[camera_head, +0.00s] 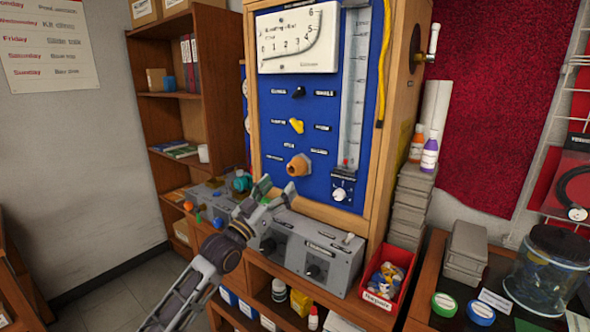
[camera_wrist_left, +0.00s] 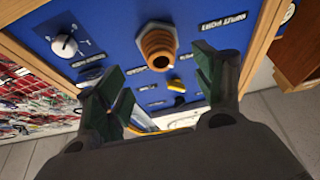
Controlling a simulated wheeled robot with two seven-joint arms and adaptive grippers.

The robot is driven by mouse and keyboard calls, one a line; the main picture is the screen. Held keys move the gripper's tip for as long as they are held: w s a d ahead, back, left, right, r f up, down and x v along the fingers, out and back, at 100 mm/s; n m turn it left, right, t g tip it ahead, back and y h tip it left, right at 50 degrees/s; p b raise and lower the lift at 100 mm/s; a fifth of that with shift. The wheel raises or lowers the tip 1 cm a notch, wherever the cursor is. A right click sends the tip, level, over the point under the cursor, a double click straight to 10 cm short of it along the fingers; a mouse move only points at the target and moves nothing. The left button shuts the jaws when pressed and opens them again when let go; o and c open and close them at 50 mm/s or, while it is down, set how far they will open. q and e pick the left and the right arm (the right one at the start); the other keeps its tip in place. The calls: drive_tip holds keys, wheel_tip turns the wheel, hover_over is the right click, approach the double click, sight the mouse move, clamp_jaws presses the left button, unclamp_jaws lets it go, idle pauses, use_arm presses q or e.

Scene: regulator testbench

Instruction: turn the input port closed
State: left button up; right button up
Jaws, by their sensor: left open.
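The blue panel (camera_head: 335,125) carries a black knob (camera_head: 299,92), a yellow lever knob (camera_head: 296,126) and, below them, a brass threaded port (camera_head: 298,165). The small labels are too blurred to tell which one is named input port. My left gripper (camera_head: 275,192) is open and empty, just below and in front of the brass port. In the left wrist view, the brass port (camera_wrist_left: 157,46) shows beyond and between the open fingers (camera_wrist_left: 157,82), apart from them. The yellow knob (camera_wrist_left: 175,86) and black knob (camera_wrist_left: 179,101) show there too. My right gripper is not in view.
A white dial knob (camera_head: 342,190) sits low on the panel. A grey control box (camera_head: 310,255) with knobs stands below the panel, close to my left arm. A red bin (camera_head: 385,276) and stacked grey boxes (camera_head: 410,205) stand to the right.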

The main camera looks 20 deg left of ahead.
sight(292, 172)
use_arm(q)
drive_tip(key=shift+x, duration=4.5)
drive_tip(key=shift+r, duration=0.1)
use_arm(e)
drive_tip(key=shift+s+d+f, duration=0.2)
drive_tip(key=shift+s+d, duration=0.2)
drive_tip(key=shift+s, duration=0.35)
use_arm(q)
drive_tip(key=shift+c, duration=0.3)
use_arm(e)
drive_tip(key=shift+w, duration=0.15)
use_arm(q)
drive_tip(key=c, duration=0.9)
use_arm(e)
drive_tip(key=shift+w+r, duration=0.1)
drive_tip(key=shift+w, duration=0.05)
